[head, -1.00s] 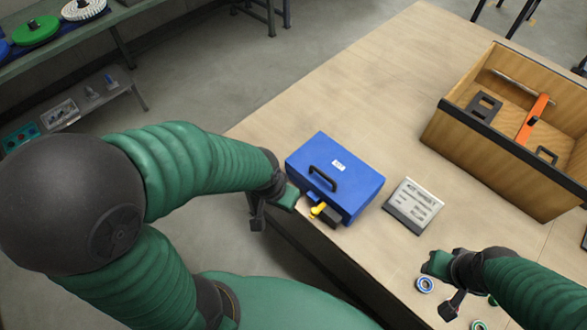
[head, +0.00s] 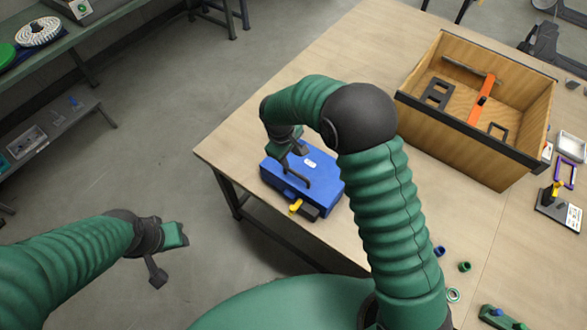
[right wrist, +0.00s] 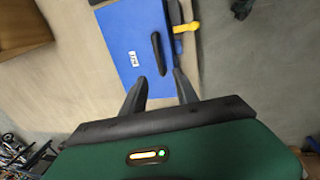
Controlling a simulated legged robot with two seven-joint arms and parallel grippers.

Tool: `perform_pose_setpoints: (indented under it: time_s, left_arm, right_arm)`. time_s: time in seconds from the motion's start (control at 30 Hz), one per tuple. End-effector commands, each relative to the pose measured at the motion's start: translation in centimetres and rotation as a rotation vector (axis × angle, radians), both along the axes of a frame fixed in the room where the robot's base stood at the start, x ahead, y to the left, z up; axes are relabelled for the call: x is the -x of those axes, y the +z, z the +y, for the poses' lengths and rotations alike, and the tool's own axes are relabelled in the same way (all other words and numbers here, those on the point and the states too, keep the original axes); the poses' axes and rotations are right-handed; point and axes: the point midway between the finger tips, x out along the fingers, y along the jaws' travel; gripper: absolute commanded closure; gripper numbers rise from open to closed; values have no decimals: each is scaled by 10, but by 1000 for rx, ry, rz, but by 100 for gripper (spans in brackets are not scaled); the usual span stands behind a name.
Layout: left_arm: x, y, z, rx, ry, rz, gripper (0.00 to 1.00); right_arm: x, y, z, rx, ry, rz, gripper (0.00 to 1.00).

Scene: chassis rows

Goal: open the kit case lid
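The blue kit case (head: 328,184) lies on the table near its left edge, its lid shut. It has a white label and a black handle (right wrist: 157,53) on top. A yellow latch-like part (head: 295,207) and a dark block stick out at its front side. My right gripper (head: 292,158) is over the case, pointing down. In the right wrist view its two fingers (right wrist: 159,78) are apart, near one end of the handle, with nothing between the tips that I can tell is gripped. My left gripper (head: 180,234) hangs left of the table; its fingers are too small to read.
A wooden box (head: 470,135) with an orange bar and dark parts stands at the right. Small rings (head: 453,295) and a green part (head: 500,318) lie at the front right. My right arm covers the table right of the case. The far table is clear.

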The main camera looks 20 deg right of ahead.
Motion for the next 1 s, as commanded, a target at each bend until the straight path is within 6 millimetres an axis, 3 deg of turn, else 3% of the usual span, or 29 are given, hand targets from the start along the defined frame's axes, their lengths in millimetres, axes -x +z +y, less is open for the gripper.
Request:
perform_pose_setpoints:
  time_s: [0.3, 0.5, 0.87, 1.0]
  left_arm:
    - [0, 22, 0, 0, 0, 0, 59]
    - [0, 29, 0, 0, 0, 0, 59]
    - [0, 29, 0, 0, 0, 0, 59]
    - [0, 29, 0, 0, 0, 0, 59]
  right_arm:
    - [-10, -82, -14, 1, -3, 4, 64]
    - [-15, -118, -19, -1, -3, 0, 64]
    - [-17, -129, -21, -2, -3, -2, 64]
    - [-17, -129, -21, -2, -4, -2, 81]
